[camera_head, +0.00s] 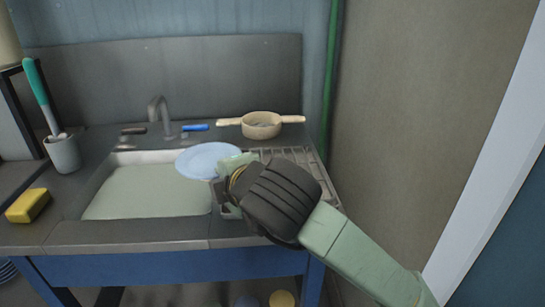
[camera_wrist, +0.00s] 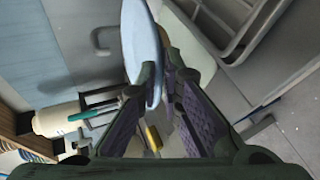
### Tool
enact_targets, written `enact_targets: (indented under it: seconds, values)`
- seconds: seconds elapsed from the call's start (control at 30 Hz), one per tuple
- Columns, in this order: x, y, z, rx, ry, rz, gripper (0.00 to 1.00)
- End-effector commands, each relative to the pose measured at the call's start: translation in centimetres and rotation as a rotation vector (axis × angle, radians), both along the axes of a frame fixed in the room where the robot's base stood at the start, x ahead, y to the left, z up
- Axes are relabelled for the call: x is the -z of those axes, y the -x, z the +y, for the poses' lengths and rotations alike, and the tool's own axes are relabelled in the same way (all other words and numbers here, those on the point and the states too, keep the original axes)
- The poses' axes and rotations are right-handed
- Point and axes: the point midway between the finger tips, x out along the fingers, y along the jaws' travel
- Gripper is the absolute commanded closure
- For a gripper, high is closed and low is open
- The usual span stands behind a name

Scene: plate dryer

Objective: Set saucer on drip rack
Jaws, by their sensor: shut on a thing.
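The saucer is a light blue round plate (camera_head: 208,158), held above the right part of the sink. In the wrist view the saucer (camera_wrist: 140,45) shows nearly edge-on, with its lower edge between the fingers. My gripper (camera_wrist: 163,80) is shut on that edge. In the head view my gripper (camera_head: 230,173) is partly hidden by my dark wrist. The drip rack (camera_head: 301,155) is a grey wire rack on the counter right of the sink. My wrist covers its near part. The rack (camera_wrist: 236,28) also shows at the upper right of the wrist view, apart from the saucer.
A beige pan (camera_head: 261,127) stands behind the rack. The faucet (camera_head: 158,110) rises behind the sink (camera_head: 145,193). A yellow sponge (camera_head: 28,206) and a grey cup (camera_head: 63,153) with a green-handled brush are at the left. A wall and green pipe (camera_head: 332,80) bound the right side.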

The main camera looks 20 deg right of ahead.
Motion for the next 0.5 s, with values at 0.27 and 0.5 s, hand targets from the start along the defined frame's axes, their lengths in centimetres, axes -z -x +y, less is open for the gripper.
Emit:
enact_targets:
  seconds: [0.27,0.5]
  values:
    - [0.0,-0.2,-3.3,0.008,-0.008,0.0,1.0]
    - [0.5,-0.9,-9.7,0.007,-0.008,0.001,1.0]
